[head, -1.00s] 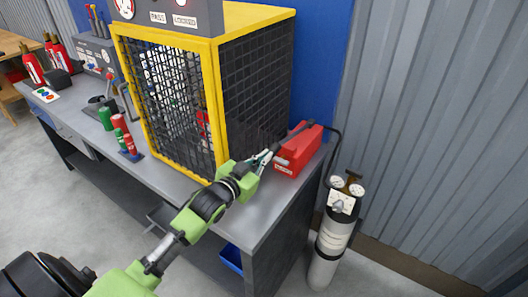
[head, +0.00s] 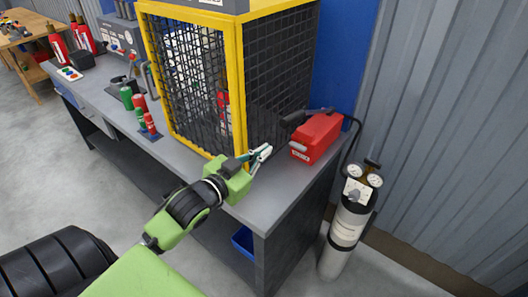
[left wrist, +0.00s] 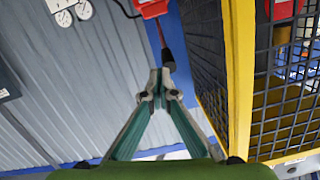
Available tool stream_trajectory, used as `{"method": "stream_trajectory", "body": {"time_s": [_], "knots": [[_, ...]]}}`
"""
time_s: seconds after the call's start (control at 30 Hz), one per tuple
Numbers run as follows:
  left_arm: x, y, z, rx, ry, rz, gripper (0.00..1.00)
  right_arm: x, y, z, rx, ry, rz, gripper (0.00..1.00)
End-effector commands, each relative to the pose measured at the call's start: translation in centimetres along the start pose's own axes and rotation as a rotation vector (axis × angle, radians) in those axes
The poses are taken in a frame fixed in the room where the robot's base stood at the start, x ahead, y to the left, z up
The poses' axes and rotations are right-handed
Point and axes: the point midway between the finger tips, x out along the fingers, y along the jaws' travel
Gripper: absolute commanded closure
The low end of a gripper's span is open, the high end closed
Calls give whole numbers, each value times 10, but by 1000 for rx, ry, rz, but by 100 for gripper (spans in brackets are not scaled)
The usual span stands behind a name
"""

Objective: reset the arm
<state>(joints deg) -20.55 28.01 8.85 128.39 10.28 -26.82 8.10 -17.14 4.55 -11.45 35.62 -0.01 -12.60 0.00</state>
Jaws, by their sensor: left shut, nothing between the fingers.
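My left gripper (head: 262,158) is at the front right of the yellow mesh cage, above the bench. Its two teal fingers meet at the tips, with nothing between them, and also show in the left wrist view (left wrist: 160,88). A red box (head: 316,139) sits at the bench's right end, apart from the gripper. A dark lever or handle (head: 294,117) shows at its top left. In the left wrist view a dark grip (left wrist: 168,60) on a thin red rod lies just beyond the fingertips; whether they touch is unclear. My right gripper is not in view.
The cage (head: 235,95) stands close beside the gripper. A grey cylinder with gauges (head: 349,220) stands on the floor at the bench's right end. Green and red canisters (head: 139,103) stand left of the cage. The bench's front right corner (head: 265,215) is clear.

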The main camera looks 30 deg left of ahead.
Motion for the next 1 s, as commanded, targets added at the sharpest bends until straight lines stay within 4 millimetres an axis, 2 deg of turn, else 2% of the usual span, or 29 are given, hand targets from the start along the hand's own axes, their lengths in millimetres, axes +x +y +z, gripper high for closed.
{"method": "stream_trajectory", "body": {"time_s": [0.57,0.67,0.77,0.83,0.9,1.0], "knots": [[0,0,0,0,0,0,100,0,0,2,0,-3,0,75],[-2,6,10,-5,-34,3,100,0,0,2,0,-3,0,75],[-12,25,42,-17,-148,12,100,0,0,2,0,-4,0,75],[-28,46,76,-29,-278,26,100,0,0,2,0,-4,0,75],[-51,71,111,-40,-426,45,100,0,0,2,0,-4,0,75],[-88,101,149,-49,-612,76,100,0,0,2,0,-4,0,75]]}}
